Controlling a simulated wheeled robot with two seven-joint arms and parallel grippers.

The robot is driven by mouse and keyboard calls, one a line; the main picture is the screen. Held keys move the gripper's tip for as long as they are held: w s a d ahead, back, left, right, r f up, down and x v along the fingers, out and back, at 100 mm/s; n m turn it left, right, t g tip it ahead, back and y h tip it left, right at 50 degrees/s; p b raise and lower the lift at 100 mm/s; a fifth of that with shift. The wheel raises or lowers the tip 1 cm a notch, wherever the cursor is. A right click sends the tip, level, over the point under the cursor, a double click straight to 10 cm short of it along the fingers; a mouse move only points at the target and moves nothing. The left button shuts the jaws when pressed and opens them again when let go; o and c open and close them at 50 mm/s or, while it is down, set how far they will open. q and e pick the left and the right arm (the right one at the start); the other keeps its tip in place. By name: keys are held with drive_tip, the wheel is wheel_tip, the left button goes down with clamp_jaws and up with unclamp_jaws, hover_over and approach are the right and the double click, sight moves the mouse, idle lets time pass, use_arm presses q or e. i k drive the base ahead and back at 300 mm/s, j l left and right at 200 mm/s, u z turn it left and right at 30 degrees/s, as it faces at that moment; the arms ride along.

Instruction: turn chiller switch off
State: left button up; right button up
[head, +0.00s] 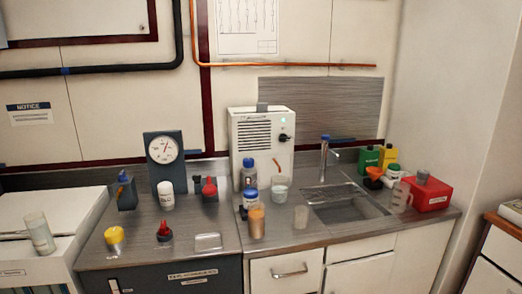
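A white box-shaped unit (263,119) with a slatted vent stands on the counter against the wall; it looks like the chiller. A black knob or switch (284,138) sits on the right of its front face, with a small greenish light above it. The switch's exact setting is too small to tell. Neither of my grippers shows in the head view.
Bottles and cups, including a blue-capped bottle (249,175) and a pale cup (280,187), stand before the unit. A dial gauge (165,150) is left. A sink (345,207), tap (324,157) and red box (428,193) are right.

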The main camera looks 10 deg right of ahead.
sight(283, 138)
drive_tip(key=i+l, duration=0.15)
drive_tip(key=l, duration=0.3)
drive_tip(key=i+l+z, duration=0.15)
drive_tip(key=l, duration=0.3)
drive_tip(key=i+l, duration=0.25)
drive_tip(key=l, duration=0.15)
drive_tip(key=i+l+z, duration=0.15)
drive_tip(key=l, duration=0.3)
